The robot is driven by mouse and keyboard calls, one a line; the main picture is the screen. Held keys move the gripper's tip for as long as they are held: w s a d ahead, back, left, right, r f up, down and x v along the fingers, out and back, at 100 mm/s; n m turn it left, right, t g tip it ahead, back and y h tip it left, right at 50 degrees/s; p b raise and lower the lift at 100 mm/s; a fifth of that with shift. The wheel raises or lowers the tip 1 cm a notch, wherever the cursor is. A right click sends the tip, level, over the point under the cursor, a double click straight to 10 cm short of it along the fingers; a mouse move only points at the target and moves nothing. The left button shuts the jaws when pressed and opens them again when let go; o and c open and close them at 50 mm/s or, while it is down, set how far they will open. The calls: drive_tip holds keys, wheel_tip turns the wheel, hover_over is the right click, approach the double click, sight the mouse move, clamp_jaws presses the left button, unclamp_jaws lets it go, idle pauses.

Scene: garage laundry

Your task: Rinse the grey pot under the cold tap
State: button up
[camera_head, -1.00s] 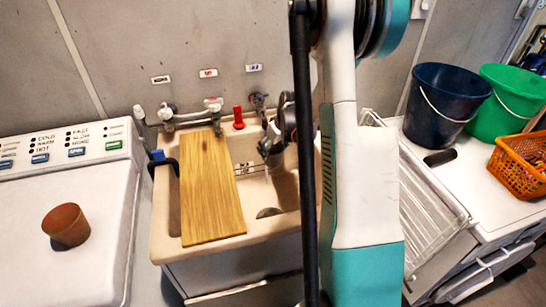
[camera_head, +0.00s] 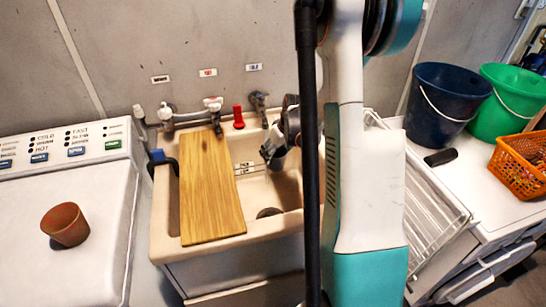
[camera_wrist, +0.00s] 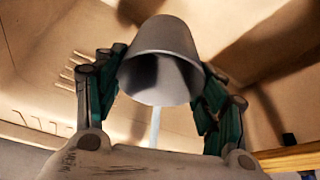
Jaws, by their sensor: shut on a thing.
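The grey pot (camera_wrist: 160,62) is between the two fingers of my gripper (camera_wrist: 158,85) in the wrist view, its open rim turned toward the camera. The fingers press on its sides. A pale narrow strip shows below the rim; I cannot tell if it is water. In the head view my gripper (camera_head: 272,153) is over the right part of the sink (camera_head: 163,245), below the taps. The pot cannot be made out there. The right tap (camera_head: 258,101), under a blue-marked label (camera_head: 254,68), is just above and left of my gripper.
A wooden board (camera_head: 210,190) lies across the sink's left part. A middle tap (camera_head: 214,104), a left tap (camera_head: 166,111) and a red-topped object (camera_head: 238,117) line the back. A brown pot (camera_head: 66,224) stands on the washer. Buckets (camera_head: 441,105) and an orange basket (camera_head: 520,165) stand right.

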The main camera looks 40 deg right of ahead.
drive_tip(key=shift+s+a+b, duration=0.35)
drive_tip(key=shift+s+a, duration=1.65)
drive_tip(key=shift+a, duration=0.25)
drive_tip(key=shift+s+a+r+p, duration=1.3)
drive_tip(key=shift+s+a+r, duration=0.4)
drive_tip(key=shift+a+r, duration=0.25)
